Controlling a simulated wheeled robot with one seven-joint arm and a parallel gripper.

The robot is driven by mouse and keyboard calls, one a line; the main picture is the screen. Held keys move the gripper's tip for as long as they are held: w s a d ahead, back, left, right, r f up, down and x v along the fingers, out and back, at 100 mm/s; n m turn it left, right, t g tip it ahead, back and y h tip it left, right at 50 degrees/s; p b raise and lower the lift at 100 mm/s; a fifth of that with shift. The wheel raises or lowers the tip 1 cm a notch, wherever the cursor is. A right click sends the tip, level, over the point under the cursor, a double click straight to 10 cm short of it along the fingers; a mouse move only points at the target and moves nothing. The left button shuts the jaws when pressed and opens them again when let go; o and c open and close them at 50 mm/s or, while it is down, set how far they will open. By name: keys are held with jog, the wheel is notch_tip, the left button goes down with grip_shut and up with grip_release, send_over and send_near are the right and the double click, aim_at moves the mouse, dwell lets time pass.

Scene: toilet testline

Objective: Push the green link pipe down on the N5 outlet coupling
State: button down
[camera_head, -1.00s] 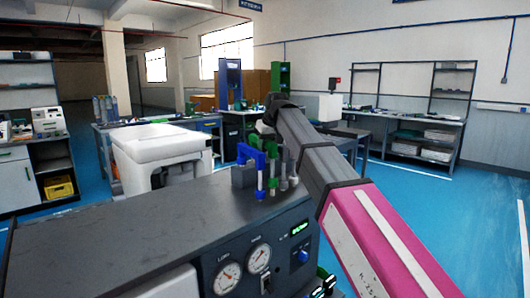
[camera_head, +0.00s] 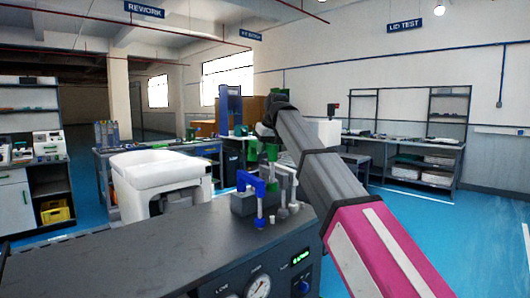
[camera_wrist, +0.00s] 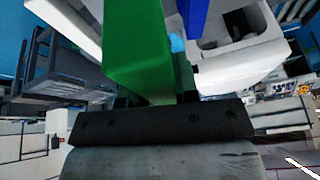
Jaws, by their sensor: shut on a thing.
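My gripper (camera_wrist: 152,98) is shut on the green link pipe (camera_wrist: 138,45), which fills the upper middle of the wrist view. In the head view the green link pipe (camera_head: 285,166) shows small beside my arm, above the right end of the dark test console (camera_head: 150,255). Small pale couplings (camera_head: 283,213) stand on the console below it. Which one is the N5 outlet is not readable. Whether the pipe's lower ends touch a coupling cannot be told. A blue link pipe (camera_head: 250,181) stands on the console just to the left; it also shows in the wrist view (camera_wrist: 194,14).
A white toilet (camera_head: 160,178) stands behind the console. My arm crosses the right side.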

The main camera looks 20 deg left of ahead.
jog(key=shift+r, duration=1.65)
